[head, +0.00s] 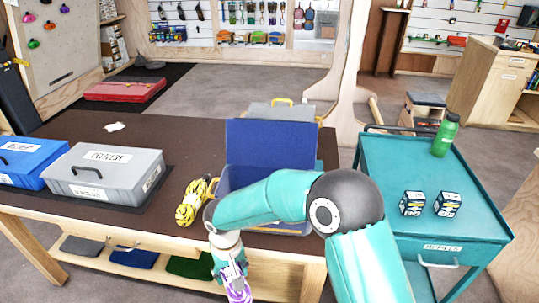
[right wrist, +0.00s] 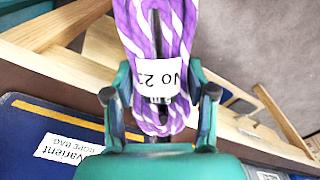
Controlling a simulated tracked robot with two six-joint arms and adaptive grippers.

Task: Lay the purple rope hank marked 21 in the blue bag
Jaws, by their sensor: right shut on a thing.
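The purple and white rope hank (right wrist: 160,40) is between the fingers of my right gripper (right wrist: 160,92), which is shut on it. Its white tag shows upside down and seems to read No 21. In the head view the rope (head: 238,288) hangs at the bottom edge, in front of the table's front edge and partly cut off. The blue bag (head: 270,143) stands on the table with its flap up; my right arm hides much of its front and inside. In the right wrist view a blue surface with a rope bag label (right wrist: 30,125) lies left of the gripper. My left gripper is out of view.
A yellow rope hank (head: 192,203) lies left of the bag. A grey case (head: 105,172) and a blue case (head: 25,162) stand further left. A teal cart (head: 400,165) at right bears a green bottle (head: 445,135) and two small boxes. The table's back left is mostly clear.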

